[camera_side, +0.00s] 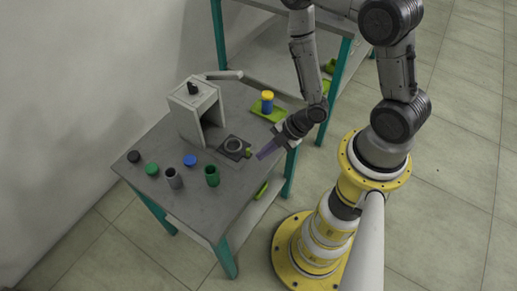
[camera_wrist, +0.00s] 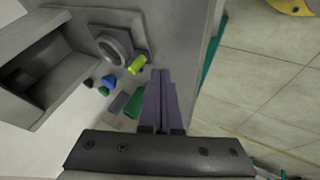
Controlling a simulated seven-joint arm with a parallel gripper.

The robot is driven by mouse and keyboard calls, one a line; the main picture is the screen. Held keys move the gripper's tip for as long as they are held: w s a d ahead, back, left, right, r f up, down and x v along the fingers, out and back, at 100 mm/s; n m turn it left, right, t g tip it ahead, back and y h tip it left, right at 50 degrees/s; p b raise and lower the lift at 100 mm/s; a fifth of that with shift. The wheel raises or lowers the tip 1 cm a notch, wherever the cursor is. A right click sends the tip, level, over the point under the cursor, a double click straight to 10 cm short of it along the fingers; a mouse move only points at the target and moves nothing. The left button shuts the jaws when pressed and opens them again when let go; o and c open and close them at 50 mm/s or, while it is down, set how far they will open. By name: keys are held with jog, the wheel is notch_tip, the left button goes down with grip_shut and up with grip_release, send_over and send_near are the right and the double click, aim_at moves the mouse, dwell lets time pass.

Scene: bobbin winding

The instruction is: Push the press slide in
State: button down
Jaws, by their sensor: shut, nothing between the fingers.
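The press (camera_side: 198,106) is a grey box-shaped frame on the table; it also shows at the left of the wrist view (camera_wrist: 38,62). The press slide (camera_side: 231,153) is a dark plate with a grey ring on it, standing out in front of the press opening. In the wrist view the slide's ring (camera_wrist: 115,45) is near the top. The slide's yellow-green handle (camera_side: 249,153) points toward my gripper and also shows in the wrist view (camera_wrist: 137,64). My gripper (camera_side: 262,154) is shut and empty, its purple fingertips close beside the handle. I cannot tell if they touch.
A grey cup (camera_side: 173,178) and a green cup (camera_side: 212,176) stand at the table's front. Black (camera_side: 133,156), green (camera_side: 151,169) and blue (camera_side: 190,160) caps lie nearby. A yellow-and-blue piece (camera_side: 267,103) stands on a green tray behind my gripper.

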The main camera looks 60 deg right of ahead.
aim_at(225, 141)
jog(key=shift+w, duration=1)
jog(key=w, duration=1.3)
jog(key=shift+r, duration=0.1)
